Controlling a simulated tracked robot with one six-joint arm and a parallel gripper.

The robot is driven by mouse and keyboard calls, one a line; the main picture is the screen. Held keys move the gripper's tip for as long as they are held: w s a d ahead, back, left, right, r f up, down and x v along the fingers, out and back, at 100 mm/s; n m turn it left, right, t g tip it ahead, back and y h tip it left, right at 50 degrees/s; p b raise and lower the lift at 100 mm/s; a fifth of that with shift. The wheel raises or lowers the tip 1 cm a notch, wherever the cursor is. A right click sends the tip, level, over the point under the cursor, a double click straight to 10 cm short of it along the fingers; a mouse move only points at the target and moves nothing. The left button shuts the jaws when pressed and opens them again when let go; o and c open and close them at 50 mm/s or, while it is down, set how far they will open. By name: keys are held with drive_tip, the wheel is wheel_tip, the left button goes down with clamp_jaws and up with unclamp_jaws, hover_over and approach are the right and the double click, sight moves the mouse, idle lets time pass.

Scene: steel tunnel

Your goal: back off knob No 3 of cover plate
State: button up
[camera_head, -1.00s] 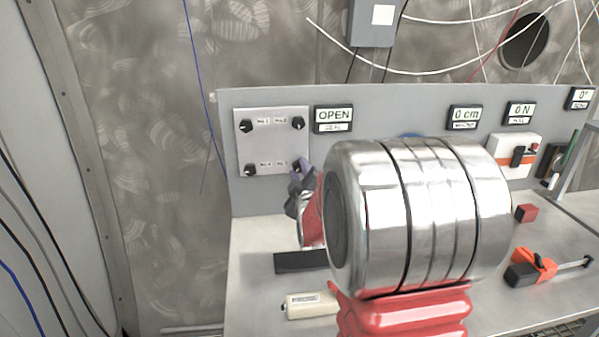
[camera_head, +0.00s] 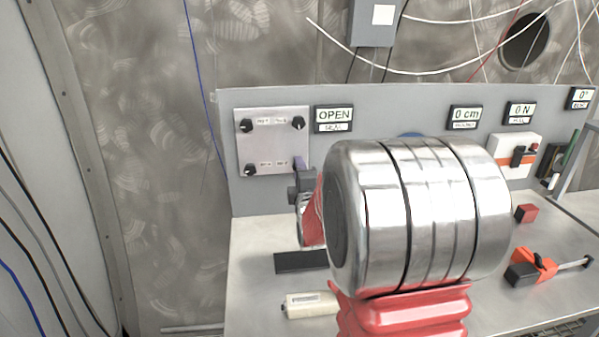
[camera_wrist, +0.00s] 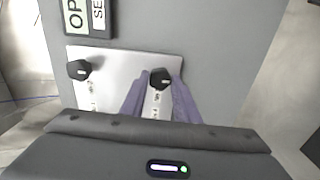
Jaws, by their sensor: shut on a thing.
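The cover plate (camera_head: 272,146) is a pale square plate on the grey panel, with dark knobs at its corners and small blurred labels. My gripper (camera_head: 299,163) reaches its lower right corner in the head view, hiding the knob there. In the wrist view, that black knob (camera_wrist: 160,78) sits between the two purple fingers of my gripper (camera_wrist: 161,88), which are shut on it. The upper right knob (camera_head: 298,123) also shows at the left in the wrist view (camera_wrist: 79,70). The upper left knob (camera_head: 246,125) and lower left knob (camera_head: 250,170) are free.
An OPEN sign (camera_head: 333,119) is right of the plate. My arm hides part of the bench (camera_head: 255,235). A dark block (camera_head: 300,262), a cream cylinder (camera_head: 310,305) and an orange-black tool (camera_head: 531,267) lie on it. A blue cable hangs left of the panel.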

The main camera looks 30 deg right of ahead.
drive_tip(key=shift+a+f, duration=0.2)
drive_tip(key=shift+f, duration=0.1)
drive_tip(key=o, duration=0.7)
drive_tip(key=shift+c, duration=0.2)
drive_tip(key=o, duration=0.4)
drive_tip(key=shift+d+r, duration=0.1)
drive_tip(key=shift+r, duration=0.05)
